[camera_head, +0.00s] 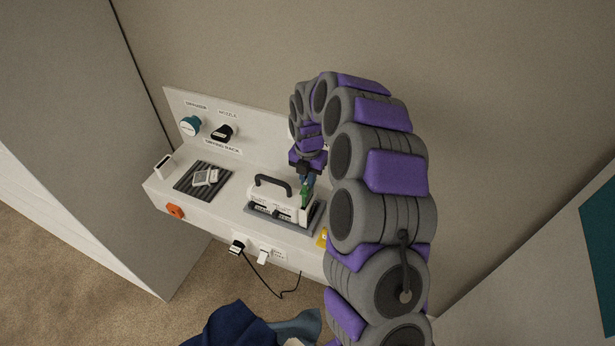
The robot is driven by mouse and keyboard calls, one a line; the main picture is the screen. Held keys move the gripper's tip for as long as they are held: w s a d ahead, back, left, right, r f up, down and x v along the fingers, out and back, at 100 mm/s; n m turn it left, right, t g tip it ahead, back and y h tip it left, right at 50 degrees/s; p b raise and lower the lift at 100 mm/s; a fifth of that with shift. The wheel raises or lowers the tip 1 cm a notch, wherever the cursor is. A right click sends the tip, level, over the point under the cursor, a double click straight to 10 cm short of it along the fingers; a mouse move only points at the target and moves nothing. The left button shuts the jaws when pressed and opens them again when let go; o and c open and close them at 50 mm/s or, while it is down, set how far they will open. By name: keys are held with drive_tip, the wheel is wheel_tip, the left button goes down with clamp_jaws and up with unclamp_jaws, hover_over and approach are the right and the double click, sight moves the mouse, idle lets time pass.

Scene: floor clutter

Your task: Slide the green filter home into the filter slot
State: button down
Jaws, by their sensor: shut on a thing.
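My gripper (307,170) points down at the right end of a white device (265,190) with a black handle, which stands on a grey mat on a white bench. A small green filter (305,192) shows just below the fingers, and my gripper is shut on it. The green filter is at the device's right end, close to its top. I cannot tell whether it is inside the filter slot, as the slot is too small to make out. My own arm hides the right part of the bench.
A dark ribbed rack (188,184) with pale pieces lies left on the bench (165,205). A teal knob (190,125) and a black nozzle (222,132) are on the back panel. A cable (270,287) hangs in front. Blue cloth (230,325) lies below.

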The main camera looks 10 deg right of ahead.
sight(307, 192)
drive_tip(key=shift+f, duration=0.65)
drive_tip(key=shift+r, duration=0.1)
drive_tip(key=shift+r+p, duration=0.3)
drive_tip(key=shift+r, duration=0.25)
drive_tip(key=shift+a+p, duration=0.1)
drive_tip(key=shift+p, duration=0.35)
idle(1.4)
drive_tip(key=shift+f+b, duration=0.5)
drive_tip(key=shift+f, duration=2.75)
drive_tip(key=c, duration=1.1)
unclamp_jaws()
wheel_tip(307, 192, up, 17)
drive_tip(key=shift+r, duration=0.15)
